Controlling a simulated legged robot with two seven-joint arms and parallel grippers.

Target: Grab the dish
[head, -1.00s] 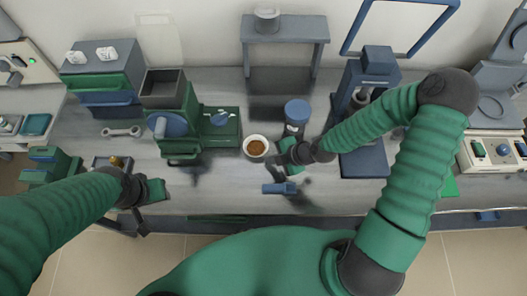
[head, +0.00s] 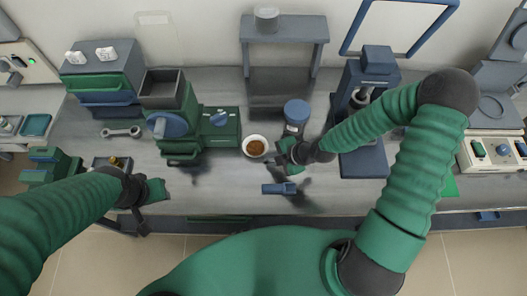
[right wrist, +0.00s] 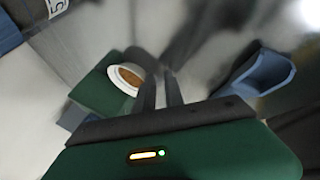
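The dish (head: 255,146) is a small white round bowl with brown contents, upright on the grey bench in the head view. It also shows in the right wrist view (right wrist: 126,78), left of the fingers and partly covered by the left one. My right gripper (head: 284,153) is low over the bench, just right of the dish. In the right wrist view its two dark fingers (right wrist: 160,90) have a narrow gap with nothing seen in it. I cannot tell whether a finger touches the rim. My left gripper (head: 152,190) is near the bench's front left, away from the dish; its fingers are unclear.
A green machine (head: 221,127) stands close left of the dish. A blue-lidded jar (head: 296,112) is behind my right gripper, and a blue scoop-like piece (head: 279,188) lies in front. A tall blue device (head: 364,163) stands to the right. The bench front left of the scoop is clear.

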